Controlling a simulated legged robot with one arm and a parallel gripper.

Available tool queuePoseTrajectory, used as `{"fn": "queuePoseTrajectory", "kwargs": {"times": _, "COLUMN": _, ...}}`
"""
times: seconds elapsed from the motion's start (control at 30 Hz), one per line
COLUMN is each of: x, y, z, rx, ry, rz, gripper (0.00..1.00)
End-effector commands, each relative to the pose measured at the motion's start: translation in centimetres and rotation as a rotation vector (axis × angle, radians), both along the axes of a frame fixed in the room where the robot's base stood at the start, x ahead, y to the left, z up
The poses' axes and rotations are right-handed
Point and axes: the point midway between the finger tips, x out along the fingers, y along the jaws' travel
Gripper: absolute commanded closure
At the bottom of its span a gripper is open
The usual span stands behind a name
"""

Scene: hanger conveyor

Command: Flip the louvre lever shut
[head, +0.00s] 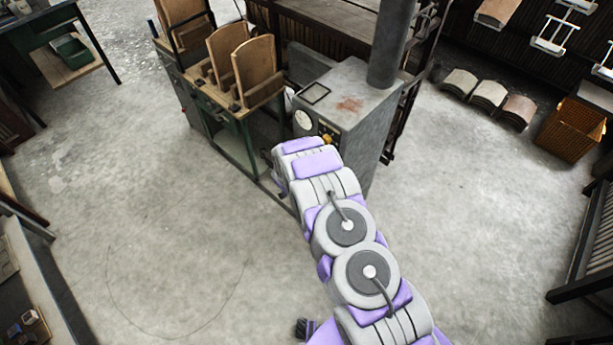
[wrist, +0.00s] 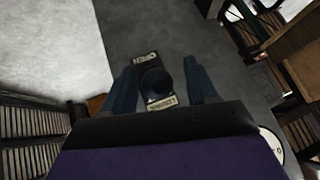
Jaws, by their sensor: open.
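The louvre lever (wrist: 153,82) shows in the wrist view as a dark round knob on a dark plate with small pale labels at its far and near ends. The lettering is too small to read with certainty. My gripper (wrist: 165,78) is open, with one dark finger on each side of the knob. I cannot tell whether either finger touches it. In the head view my arm reaches to the front of the grey metal cabinet (head: 355,95) and hides the lever and my fingertips.
The cabinet carries a round gauge (head: 303,120) and a thick flue pipe (head: 391,45). A green bench (head: 240,140) with upright wooden panels (head: 257,68) stands to its left. An orange crate (head: 572,130) sits far right. The concrete floor in front is clear.

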Motion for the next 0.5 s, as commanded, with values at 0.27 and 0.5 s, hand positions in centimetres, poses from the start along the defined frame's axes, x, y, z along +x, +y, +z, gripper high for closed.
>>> {"fn": "queuePoseTrajectory", "kwargs": {"times": 0.27, "x": -1.2, "y": 0.4, "z": 1.6, "rx": 0.0, "ry": 0.001, "rz": 0.002, "gripper": 0.42}}
{"fn": "queuePoseTrajectory", "kwargs": {"times": 0.5, "x": -3.5, "y": 1.0, "z": 4.4, "rx": 0.0, "ry": 0.003, "rz": 0.003, "gripper": 0.42}}
